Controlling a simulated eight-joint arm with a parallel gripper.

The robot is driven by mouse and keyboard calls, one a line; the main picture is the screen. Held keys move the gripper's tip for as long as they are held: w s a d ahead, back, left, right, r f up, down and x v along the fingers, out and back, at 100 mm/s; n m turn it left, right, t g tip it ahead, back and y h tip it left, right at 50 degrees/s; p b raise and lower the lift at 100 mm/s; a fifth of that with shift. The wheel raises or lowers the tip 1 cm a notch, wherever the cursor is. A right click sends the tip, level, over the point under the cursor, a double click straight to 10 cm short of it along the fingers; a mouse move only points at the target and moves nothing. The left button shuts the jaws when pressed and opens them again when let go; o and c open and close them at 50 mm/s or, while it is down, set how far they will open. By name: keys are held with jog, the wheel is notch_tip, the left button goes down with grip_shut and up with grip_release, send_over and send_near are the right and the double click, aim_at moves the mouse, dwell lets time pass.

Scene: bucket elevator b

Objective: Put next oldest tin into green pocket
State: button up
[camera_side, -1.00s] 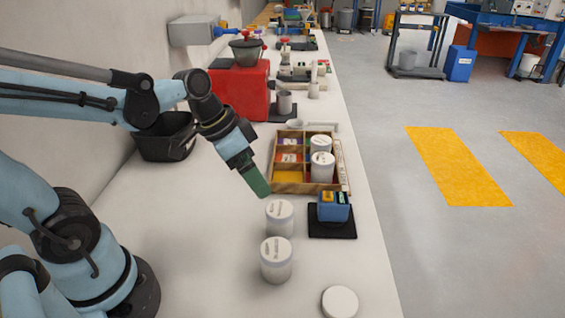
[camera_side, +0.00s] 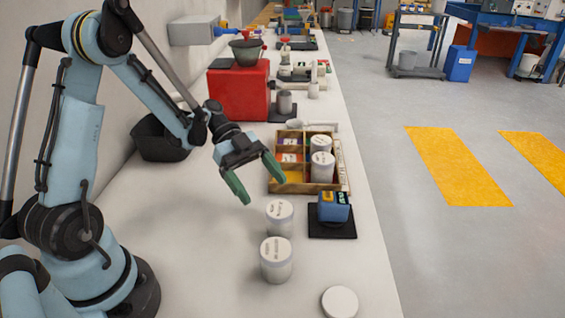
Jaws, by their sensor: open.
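Two white lidded tins stand upright on the bench in front of the tray, a nearer tin (camera_side: 276,262) and a farther tin (camera_side: 280,218). Their lids carry dark writing too small to read. The wooden tray (camera_side: 303,188) is divided into pockets, with coloured floors in the left column. Two more tins, a front one (camera_side: 321,167) and a back one (camera_side: 320,146), stand in its right column. No green pocket floor can be made out. My gripper (camera_side: 263,190), with green fingers, is open and empty, above and to the left of the farther tin and near the tray's left front corner.
A blue device (camera_side: 333,207) sits on a black mat (camera_side: 332,231) right of the tins. A white round lid-like disc (camera_side: 340,302) lies near the front edge. A black bin (camera_side: 163,137) and a red box (camera_side: 238,92) stand behind. The bench's left-middle is clear.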

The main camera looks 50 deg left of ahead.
aim_at(279, 208)
jog(key=x, duration=0.7)
jog(key=shift+d, duration=0.15)
jog(key=c, duration=1.2)
jog(key=shift+r, duration=0.1)
